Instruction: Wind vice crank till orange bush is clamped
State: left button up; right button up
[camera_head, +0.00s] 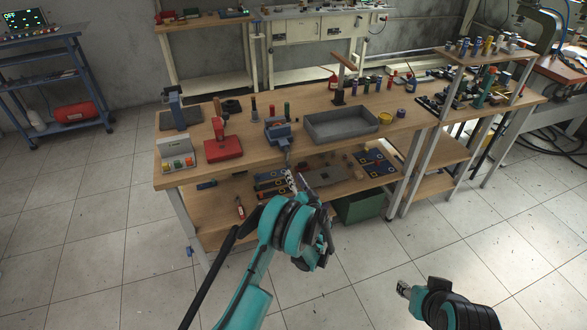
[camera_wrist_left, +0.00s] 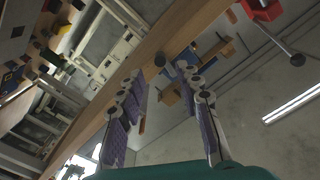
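The blue vice (camera_head: 278,131) stands near the front edge of the workbench in the head view. In the left wrist view, blue parts that look like the vice (camera_wrist_left: 213,50) show beyond the fingers. A dark round knob (camera_wrist_left: 160,59), perhaps the crank's end, appears between the fingertips; contact cannot be told. My left gripper (camera_head: 291,178) is in front of the bench edge, below the vice. In its wrist view the left gripper (camera_wrist_left: 160,70) has its fingers apart. I cannot make out the orange bush. My right gripper (camera_head: 404,289) is low at the right, away from the bench.
A grey tray (camera_head: 341,136) sits right of the vice, and a red-based press (camera_head: 223,148) left of it. The workbench front edge (camera_wrist_left: 135,66) crosses the left wrist view. A lower shelf (camera_head: 222,204) holds parts. The floor at right is clear.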

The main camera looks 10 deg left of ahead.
aim_at(289, 168)
pick_arm(q)
jog(key=b+x, duration=0.2)
jog(key=x, duration=0.4)
jog(key=shift+w+a+f, duration=0.15)
jog(key=shift+a, duration=0.05)
jog(key=shift+w+a, duration=0.3)
jog(key=shift+w, duration=0.15)
jog(key=shift+c, duration=0.4)
grip_shut()
